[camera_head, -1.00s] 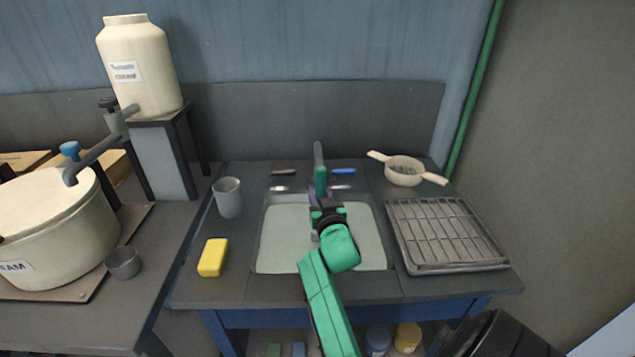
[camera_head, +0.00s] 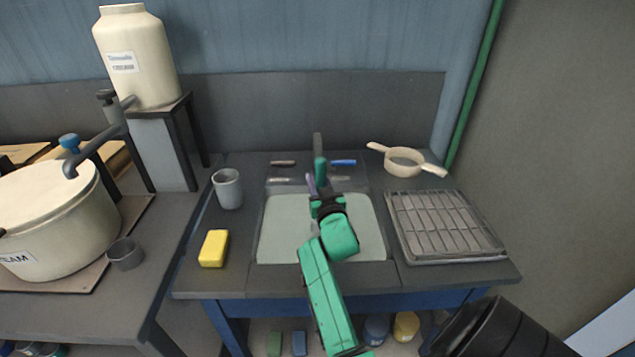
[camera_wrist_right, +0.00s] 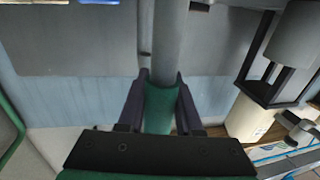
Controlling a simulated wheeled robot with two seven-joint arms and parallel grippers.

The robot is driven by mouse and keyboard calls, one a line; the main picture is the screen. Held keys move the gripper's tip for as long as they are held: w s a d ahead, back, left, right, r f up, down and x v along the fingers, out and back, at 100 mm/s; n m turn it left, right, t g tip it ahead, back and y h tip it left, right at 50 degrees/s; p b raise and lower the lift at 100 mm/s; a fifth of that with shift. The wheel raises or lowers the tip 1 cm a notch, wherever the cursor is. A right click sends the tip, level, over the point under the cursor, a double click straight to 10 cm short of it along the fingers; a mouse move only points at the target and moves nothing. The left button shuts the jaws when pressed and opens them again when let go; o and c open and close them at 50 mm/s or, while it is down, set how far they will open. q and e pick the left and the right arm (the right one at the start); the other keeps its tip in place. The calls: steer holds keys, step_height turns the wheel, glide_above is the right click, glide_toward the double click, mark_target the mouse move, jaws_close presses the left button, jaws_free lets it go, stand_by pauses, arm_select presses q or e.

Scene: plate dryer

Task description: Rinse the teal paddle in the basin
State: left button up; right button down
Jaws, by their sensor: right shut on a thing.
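The teal paddle (camera_head: 320,171) stands roughly upright over the back of the basin, its teal grip low and a grey shaft above it. My right gripper (camera_head: 318,188) is shut on the teal grip, over the back edge of the basin (camera_head: 281,232). In the right wrist view the teal grip (camera_wrist_right: 160,108) sits between the two dark fingers, and the grey shaft (camera_wrist_right: 170,45) runs out past the top edge. The basin is pale inside; my right arm covers part of it. My left gripper is not in view.
A yellow sponge (camera_head: 213,248) and a grey cup (camera_head: 227,188) stand left of the basin. A wire drying rack (camera_head: 447,226) and a strainer (camera_head: 404,161) lie to the right. A dark-handled item (camera_head: 283,163) and a blue-handled one (camera_head: 343,162) lie behind the basin.

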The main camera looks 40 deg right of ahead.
step_height(320, 180, up, 15)
steer(key=p, duration=1.4)
steer(key=shift+w+r, duration=0.1)
